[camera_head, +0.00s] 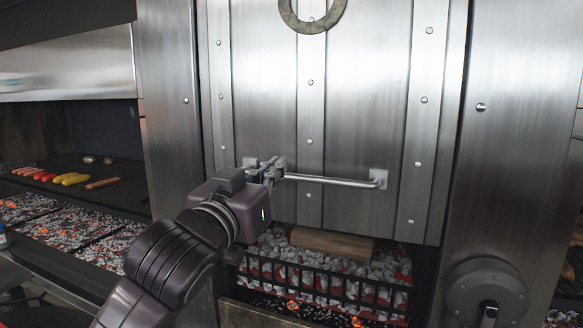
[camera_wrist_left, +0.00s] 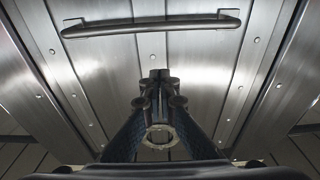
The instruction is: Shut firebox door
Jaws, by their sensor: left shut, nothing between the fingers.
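The firebox door (camera_head: 262,95) is a riveted steel panel with a ring at its top. It hangs above an opening where glowing coals (camera_head: 340,285) and a wooden log (camera_head: 333,244) show. A horizontal bar handle (camera_head: 335,181) runs along the lower part of the door. My left gripper (camera_head: 277,168) is shut and empty near the handle's left end, hiding part of it. In the left wrist view the handle (camera_wrist_left: 150,27) lies beyond the shut fingertips (camera_wrist_left: 158,82), not between them. I cannot tell whether they touch the door. My right gripper is not in view.
Steel posts (camera_head: 168,110) flank the door. A black grate (camera_head: 330,290) fronts the coals below. At left a grill (camera_head: 110,197) holds sausages and yellow food over embers. A round knob or crank (camera_head: 487,292) sits at lower right.

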